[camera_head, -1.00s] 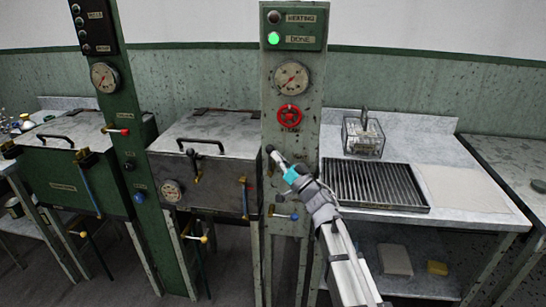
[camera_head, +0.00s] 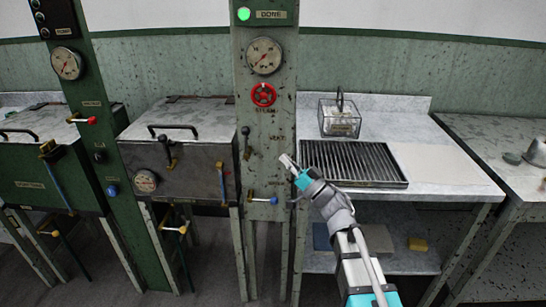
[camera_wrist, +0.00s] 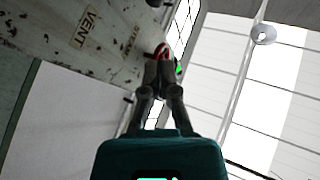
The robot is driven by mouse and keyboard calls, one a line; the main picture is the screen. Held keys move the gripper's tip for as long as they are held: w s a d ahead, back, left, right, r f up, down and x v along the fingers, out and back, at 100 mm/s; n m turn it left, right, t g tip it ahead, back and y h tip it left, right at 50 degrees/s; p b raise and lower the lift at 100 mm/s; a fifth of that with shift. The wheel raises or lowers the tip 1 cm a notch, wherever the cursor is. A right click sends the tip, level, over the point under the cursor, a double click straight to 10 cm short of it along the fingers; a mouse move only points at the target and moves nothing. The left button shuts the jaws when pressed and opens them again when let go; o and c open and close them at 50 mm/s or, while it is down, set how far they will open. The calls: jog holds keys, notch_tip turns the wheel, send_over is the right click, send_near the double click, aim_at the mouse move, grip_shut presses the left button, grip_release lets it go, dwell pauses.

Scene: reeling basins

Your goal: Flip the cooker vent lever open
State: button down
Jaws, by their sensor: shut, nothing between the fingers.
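The vent lever (camera_head: 246,144) is a dark lever with a black round knob, standing about upright on the green cooker panel (camera_head: 277,175). It is left of the VENT label, which also shows in the wrist view (camera_wrist: 84,28). My gripper (camera_head: 284,159) is shut and empty. Its tip is right of the lever and slightly lower in the head view, near the panel's right edge, with a visible gap to the lever. In the wrist view the closed fingers (camera_wrist: 160,62) point upward past the panel face. A dark knob-like piece is cut off at the top edge there.
A red steam wheel (camera_head: 263,95) and a gauge (camera_head: 264,56) sit above the lever. A blue-knobbed valve (camera_head: 273,200) sticks out below. The grey basin (camera_head: 190,165) stands left. The grated counter (camera_head: 350,163) and wire basket (camera_head: 339,120) are right.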

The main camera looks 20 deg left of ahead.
jog(key=shift+v, duration=1.1)
jog(key=shift+s+d+r, duration=0.1)
jog(key=shift+r, duration=0.1)
